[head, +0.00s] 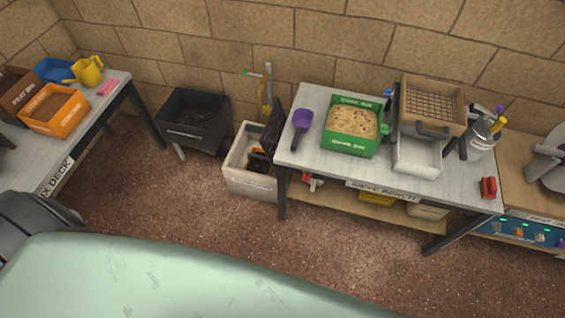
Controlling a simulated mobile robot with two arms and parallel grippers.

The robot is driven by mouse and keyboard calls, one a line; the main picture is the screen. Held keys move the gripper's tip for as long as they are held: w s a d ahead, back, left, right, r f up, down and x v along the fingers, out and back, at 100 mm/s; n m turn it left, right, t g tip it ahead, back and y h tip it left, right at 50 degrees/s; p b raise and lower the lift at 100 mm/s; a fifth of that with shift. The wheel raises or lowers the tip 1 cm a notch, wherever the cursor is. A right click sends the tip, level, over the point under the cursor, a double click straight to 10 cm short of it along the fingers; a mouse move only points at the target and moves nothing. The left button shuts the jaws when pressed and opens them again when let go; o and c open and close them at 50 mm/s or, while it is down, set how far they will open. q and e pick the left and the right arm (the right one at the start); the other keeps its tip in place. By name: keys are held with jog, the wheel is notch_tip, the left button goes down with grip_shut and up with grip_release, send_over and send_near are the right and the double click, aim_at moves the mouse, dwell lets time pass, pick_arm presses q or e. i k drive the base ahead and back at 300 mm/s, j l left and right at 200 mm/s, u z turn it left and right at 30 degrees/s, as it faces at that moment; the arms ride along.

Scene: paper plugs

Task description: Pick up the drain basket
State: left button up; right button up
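I cannot make out anything that is clearly the drain basket. A wooden frame with a mesh bottom (433,103) sits over a white tray (416,158) on the sieve bench (308,162). A black bin (193,127) with dark contents stands by the wall. A cream crate (250,181) on the floor holds dark and orange items that overlap and are too small to tell apart. Neither of my grippers shows in the head view.
A green box (349,140) of pale grainy material and a purple scoop (302,119) lie on the bench. A left table (82,126) bears an orange box (55,110) and a yellow watering can (88,71). Brown floor (190,210) between is clear.

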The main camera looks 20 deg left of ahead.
aim_at(258, 161)
jog(key=i+j+z, duration=0.1)
jog(key=j+z, duration=0.25)
jog(key=z, duration=0.15)
jog(key=j+z, duration=0.75)
jog(key=z, duration=0.2)
jog(key=i+j, duration=0.05)
